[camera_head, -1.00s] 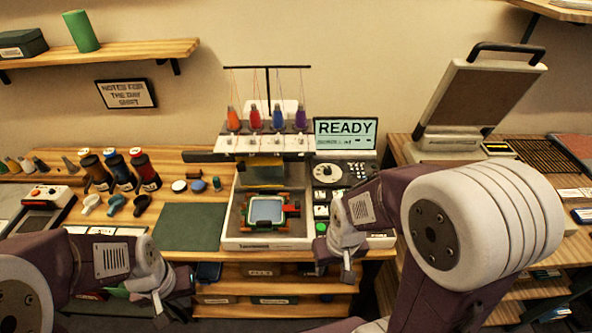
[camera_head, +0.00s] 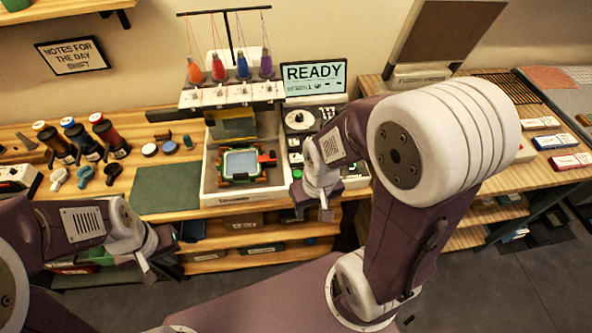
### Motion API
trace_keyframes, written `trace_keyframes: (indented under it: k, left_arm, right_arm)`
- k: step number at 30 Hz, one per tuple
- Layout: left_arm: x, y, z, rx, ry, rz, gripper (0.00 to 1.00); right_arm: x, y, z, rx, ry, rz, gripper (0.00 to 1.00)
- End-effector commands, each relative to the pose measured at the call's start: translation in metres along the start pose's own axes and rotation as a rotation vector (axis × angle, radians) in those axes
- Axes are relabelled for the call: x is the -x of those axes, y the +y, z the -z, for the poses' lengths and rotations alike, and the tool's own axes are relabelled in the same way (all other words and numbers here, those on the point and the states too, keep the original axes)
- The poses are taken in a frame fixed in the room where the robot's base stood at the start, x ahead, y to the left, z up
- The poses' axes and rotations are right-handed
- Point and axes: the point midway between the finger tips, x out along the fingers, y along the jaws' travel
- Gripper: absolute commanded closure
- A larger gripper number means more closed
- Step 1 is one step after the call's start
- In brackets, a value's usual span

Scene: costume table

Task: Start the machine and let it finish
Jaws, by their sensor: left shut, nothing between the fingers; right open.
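The embroidery machine (camera_head: 210,189) stands at the middle of the table, with several coloured thread cones on top. Its screen (camera_head: 314,78) reads READY. A hoop with pale fabric (camera_head: 241,163) sits in its white bed. The control panel (camera_head: 299,119) with a dial and buttons is on its right side; my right wrist hides its lower part. My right gripper (camera_head: 326,212) points down in front of the panel's lower edge, open and empty. I cannot tell whether it touches anything. My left gripper (camera_head: 150,270) is shut and empty, low in front of the table, left of the machine.
A dark green mat (camera_head: 165,188) lies left of the machine. Thread spools (camera_head: 108,136) and small clips stand further left. A heat press (camera_head: 443,40) with a raised lid is on the right-hand table behind my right arm. Shelves (camera_head: 262,257) sit below the table front.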

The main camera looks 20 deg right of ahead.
Motion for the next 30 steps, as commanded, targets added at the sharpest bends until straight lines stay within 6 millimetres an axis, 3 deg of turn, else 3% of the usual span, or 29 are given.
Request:
trace_keyframes:
  k: [11,15,16,30]
  left_arm:
    - [0.0000,0.0000,0.0000,0.000,0.000,0.000,1.00]
    - [0.0000,0.0000,0.0000,0.000,0.000,0.000,1.00]
    - [0.0000,0.0000,0.0000,0.000,0.000,0.000,1.00]
    - [0.0000,0.0000,0.0000,0.000,0.000,0.000,1.00]
  right_arm:
    - [0.0000,0.0000,0.0000,0.000,0.000,0.000,0.55]
    - [0.0000,0.0000,0.0000,0.000,0.000,0.000,0.94]
    - [0.0000,0.0000,0.0000,0.000,0.000,0.000,1.00]
    - [0.0000,0.0000,0.0000,0.000,0.000,0.000,1.00]
